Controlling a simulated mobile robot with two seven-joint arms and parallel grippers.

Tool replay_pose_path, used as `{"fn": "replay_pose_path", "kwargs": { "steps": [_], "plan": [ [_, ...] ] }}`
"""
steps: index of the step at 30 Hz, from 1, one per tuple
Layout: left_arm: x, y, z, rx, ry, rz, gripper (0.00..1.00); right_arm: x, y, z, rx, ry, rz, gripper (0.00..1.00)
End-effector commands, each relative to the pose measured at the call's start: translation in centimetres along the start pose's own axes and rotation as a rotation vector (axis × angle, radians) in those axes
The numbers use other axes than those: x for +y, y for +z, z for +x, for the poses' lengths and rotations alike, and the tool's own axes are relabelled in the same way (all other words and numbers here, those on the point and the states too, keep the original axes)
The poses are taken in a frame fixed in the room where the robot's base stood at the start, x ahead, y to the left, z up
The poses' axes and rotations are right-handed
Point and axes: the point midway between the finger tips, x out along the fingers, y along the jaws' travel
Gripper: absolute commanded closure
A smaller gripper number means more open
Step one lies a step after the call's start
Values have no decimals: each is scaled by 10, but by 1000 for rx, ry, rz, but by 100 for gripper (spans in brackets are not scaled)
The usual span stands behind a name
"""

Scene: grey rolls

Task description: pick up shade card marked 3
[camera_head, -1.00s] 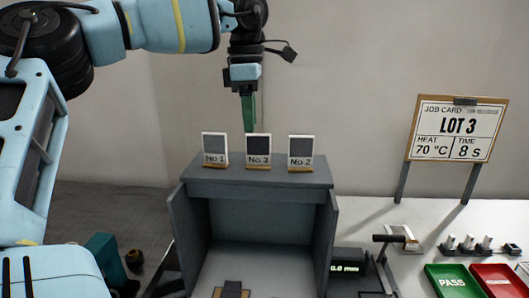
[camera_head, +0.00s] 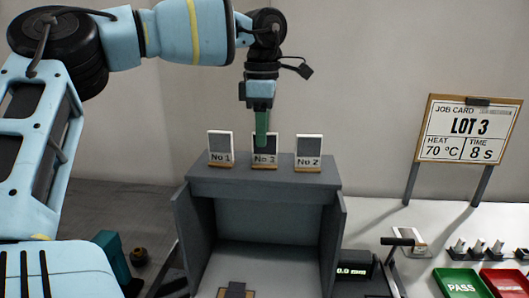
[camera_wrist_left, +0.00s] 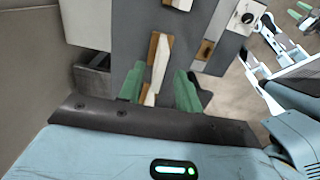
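The shade card marked 3 (camera_head: 265,158) is a dark grey swatch with a white border. It stands upright in a wooden holder on top of the grey booth, between card No 1 (camera_head: 220,145) and card No 2 (camera_head: 309,150). My left gripper (camera_head: 262,142) points down at card 3, and its green fingers hide part of the swatch. In the left wrist view, the fingers of my left gripper (camera_wrist_left: 160,90) are apart, with a card (camera_wrist_left: 153,90) seen edge-on between them. Gaps show on both sides, so the gripper looks open. My right gripper is not in view.
The grey booth (camera_head: 265,188) is open at the front. A job card board (camera_head: 466,133) reads LOT 3, 70 °C, 8 s. A green PASS tray (camera_head: 460,283) and a red tray (camera_head: 505,281) lie at the lower right. A small display (camera_head: 353,271) stands beside the booth.

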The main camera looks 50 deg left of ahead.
Motion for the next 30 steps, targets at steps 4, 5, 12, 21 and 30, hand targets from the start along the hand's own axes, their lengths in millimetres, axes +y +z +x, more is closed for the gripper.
{"fn": "replay_pose_path", "kwargs": {
  "steps": [4, 5, 12, 21, 30],
  "plan": [
    [0, 4, 21, -1, -2, 0, 65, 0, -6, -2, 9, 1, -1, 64],
    [0, 4, 25, 0, -2, 0, 65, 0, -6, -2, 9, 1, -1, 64],
    [1, 5, 37, -1, 0, -1, 65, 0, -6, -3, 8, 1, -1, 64],
    [1, 5, 37, -1, 0, -1, 85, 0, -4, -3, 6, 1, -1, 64],
    [1, 5, 37, -1, 0, 0, 100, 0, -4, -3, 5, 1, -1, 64]
  ]
}}
